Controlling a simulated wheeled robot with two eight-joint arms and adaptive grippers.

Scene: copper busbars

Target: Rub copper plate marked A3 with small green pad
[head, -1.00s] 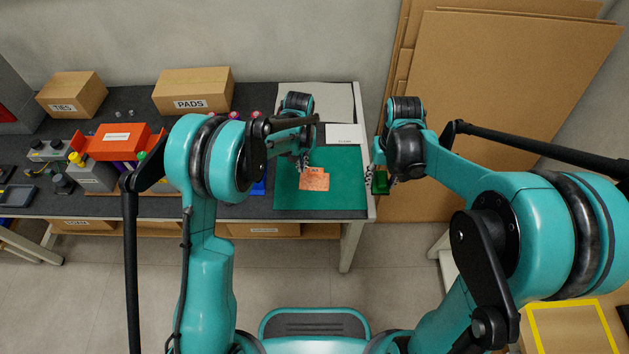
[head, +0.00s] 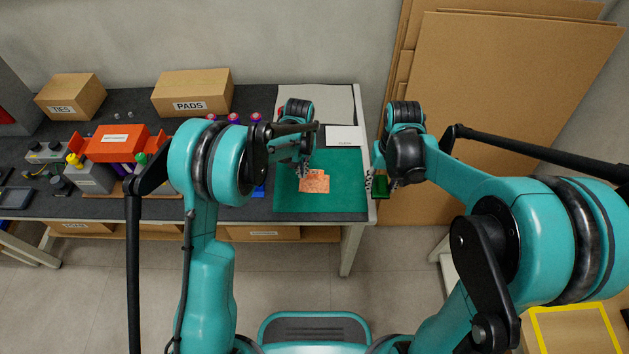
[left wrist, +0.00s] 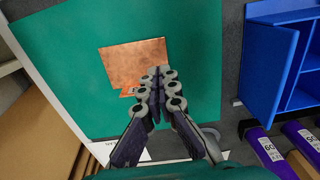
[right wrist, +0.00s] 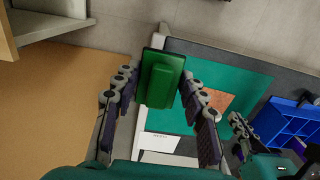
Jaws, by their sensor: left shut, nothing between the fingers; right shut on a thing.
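The copper plate (head: 314,186) lies on the green mat (head: 345,165). It also shows in the left wrist view (left wrist: 132,62), where a mark at its lower edge is mostly hidden by my fingers, so I cannot read it. My left gripper (head: 302,172) is shut and empty, with its fingertips (left wrist: 158,74) over or at one edge of the plate; contact is unclear. My right gripper (head: 381,181) is shut on the small green pad (right wrist: 160,80), held beside the mat's right edge, off the table's edge and apart from the plate.
Boxes marked PADS (head: 193,92) and TIES (head: 71,96) are at the back left. Large cardboard sheets (head: 500,110) lean on the wall at right.

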